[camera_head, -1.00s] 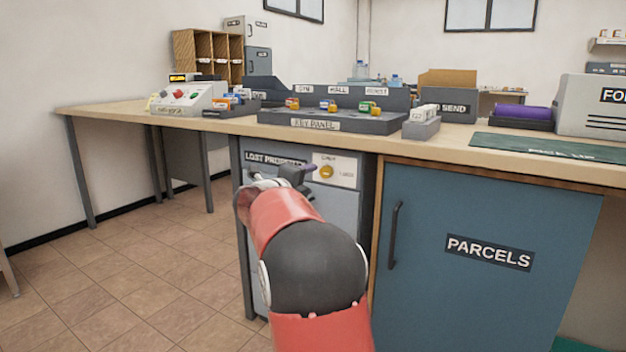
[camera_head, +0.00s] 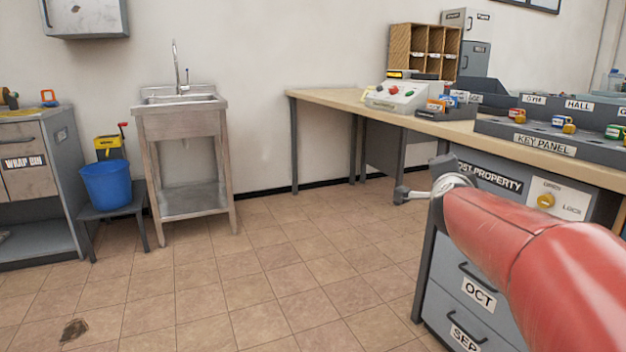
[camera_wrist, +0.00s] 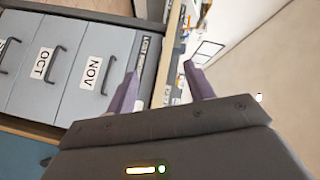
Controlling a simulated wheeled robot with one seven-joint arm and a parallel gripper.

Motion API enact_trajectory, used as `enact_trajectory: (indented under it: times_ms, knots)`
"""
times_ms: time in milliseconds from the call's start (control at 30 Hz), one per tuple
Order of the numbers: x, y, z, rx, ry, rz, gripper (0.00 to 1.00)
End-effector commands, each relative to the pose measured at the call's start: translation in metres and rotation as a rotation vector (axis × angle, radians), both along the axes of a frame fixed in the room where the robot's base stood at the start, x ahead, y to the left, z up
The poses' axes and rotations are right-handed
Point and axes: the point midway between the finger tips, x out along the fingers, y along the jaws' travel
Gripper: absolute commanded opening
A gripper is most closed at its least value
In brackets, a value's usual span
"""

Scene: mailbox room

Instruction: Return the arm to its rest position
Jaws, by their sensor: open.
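My gripper (camera_wrist: 165,78) is open in the wrist view, with its two purple-grey fingers apart and nothing held between them. Beyond the fingers are the counter edge and a drawer cabinet, seen turned sideways. In the head view my red arm reaches in from the right edge, its wrist end in front of the lost property cabinet (camera_head: 490,178). The fingertips cannot be made out clearly there. Drawers marked OCT (camera_head: 480,294) and SEP (camera_head: 465,338) show below the arm. The NOV drawer (camera_wrist: 92,72) shows in the wrist view, left of the fingers.
The long counter (camera_head: 330,97) carries a key panel (camera_head: 545,145) and a control box (camera_head: 398,94). A metal sink stand (camera_head: 180,125) is against the wall. A blue bucket (camera_head: 108,184) sits on a low stand left of it.

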Motion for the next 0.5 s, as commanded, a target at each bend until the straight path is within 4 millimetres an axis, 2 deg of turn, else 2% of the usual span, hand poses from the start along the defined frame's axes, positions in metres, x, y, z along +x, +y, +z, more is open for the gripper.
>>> enact_trajectory:
  times_ms: [33, 100, 167, 200, 333, 400, 500]
  knots:
    - [-0.024, 0.034, 0.006, -0.088, 0.084, 0.126, 0.53]
    - [-0.059, 0.073, -0.008, -0.214, 0.217, 0.292, 0.53]
    - [-0.094, 0.099, -0.024, -0.321, 0.33, 0.419, 0.53]
    - [-0.118, 0.113, -0.037, -0.391, 0.407, 0.498, 0.53]
    - [-0.2, 0.135, -0.082, -0.6, 0.651, 0.713, 0.53]
    - [-0.239, 0.137, -0.103, -0.69, 0.767, 0.799, 0.53]
    - [-0.283, 0.133, -0.127, -0.785, 0.903, 0.884, 0.53]
